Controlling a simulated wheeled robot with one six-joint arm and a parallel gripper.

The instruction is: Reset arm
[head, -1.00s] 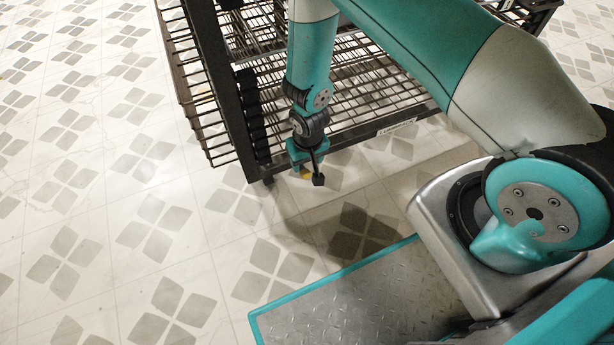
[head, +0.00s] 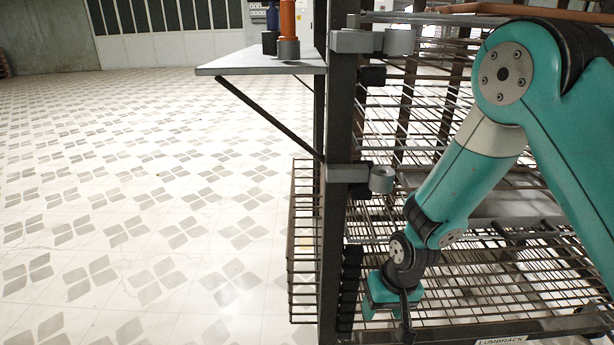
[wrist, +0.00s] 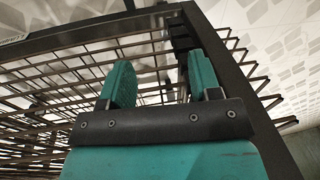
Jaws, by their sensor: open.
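My gripper (wrist: 158,85) shows in the wrist view with its two teal fingers spread apart and nothing between them. In the head view my gripper (head: 390,310) hangs low at the end of my folded teal arm, in front of the lower left part of the dark metal rack (head: 338,230). Its fingertips are hard to make out there. The rack also fills the wrist view behind the fingers, with its dark frame post (wrist: 225,75) just right of them.
A grey side shelf (head: 265,62) juts left from the rack, with an orange cylinder (head: 288,22) and a dark blue item (head: 271,20) on it. A wire basket (head: 304,240) hangs on the rack's left side. The tiled floor (head: 130,190) to the left is clear.

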